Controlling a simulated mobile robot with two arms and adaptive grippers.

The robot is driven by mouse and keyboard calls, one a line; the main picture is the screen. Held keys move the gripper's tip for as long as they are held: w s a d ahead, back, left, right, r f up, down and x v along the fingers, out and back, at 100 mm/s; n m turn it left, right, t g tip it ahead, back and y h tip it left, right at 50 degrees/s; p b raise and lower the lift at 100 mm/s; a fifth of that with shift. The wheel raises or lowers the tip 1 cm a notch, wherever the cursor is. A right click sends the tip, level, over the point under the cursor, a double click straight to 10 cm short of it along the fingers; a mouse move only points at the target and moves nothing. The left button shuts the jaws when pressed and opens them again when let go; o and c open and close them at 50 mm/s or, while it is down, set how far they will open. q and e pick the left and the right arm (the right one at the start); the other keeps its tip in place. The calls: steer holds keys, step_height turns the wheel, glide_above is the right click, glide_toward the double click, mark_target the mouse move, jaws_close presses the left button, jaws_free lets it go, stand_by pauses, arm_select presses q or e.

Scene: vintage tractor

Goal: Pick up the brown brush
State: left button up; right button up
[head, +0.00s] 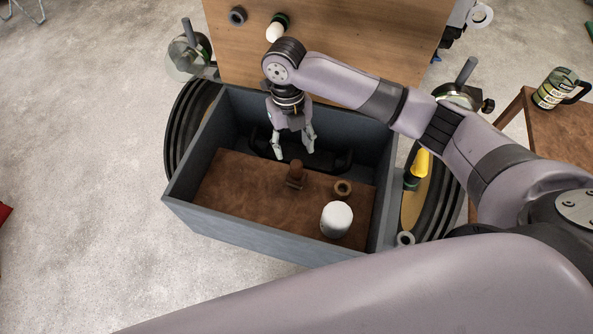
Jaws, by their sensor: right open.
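A small brown object (296,174), likely the brush, stands on the brown board (235,190) inside the grey open-topped box. My right gripper (293,150) hangs above the box with its fingers pointing down, open and empty. It shows just behind and above the brown object, apart from it as far as I can tell. My left gripper is not in view.
The grey box (240,238) has raised walls. On its board are a white cylinder (337,219) and a brown ring (343,188). A wooden table (350,38) stands behind. A mug (554,88) sits on a side table at right.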

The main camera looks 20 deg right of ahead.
mark_target(296, 163)
step_height(296, 163, down, 4)
steer(key=shift+s+r+p, duration=0.1)
steer(key=shift+p, duration=0.2)
steer(key=shift+s+d+f+p, duration=0.1)
steer(key=shift+s+f+p, duration=0.05)
steer(key=shift+f+p, duration=0.2)
steer(key=f, duration=0.1)
steer(key=f+p, duration=0.1)
steer(key=f, duration=0.1)
steer(key=shift+s+d+f, duration=0.15)
steer(key=shift+s+f, duration=0.05)
steer(key=shift+f, duration=0.4)
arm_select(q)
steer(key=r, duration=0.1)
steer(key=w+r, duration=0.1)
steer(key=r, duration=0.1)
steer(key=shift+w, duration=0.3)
arm_select(e)
steer(key=shift+c, duration=0.2)
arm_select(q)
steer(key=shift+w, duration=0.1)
arm_select(e)
jaws_close()
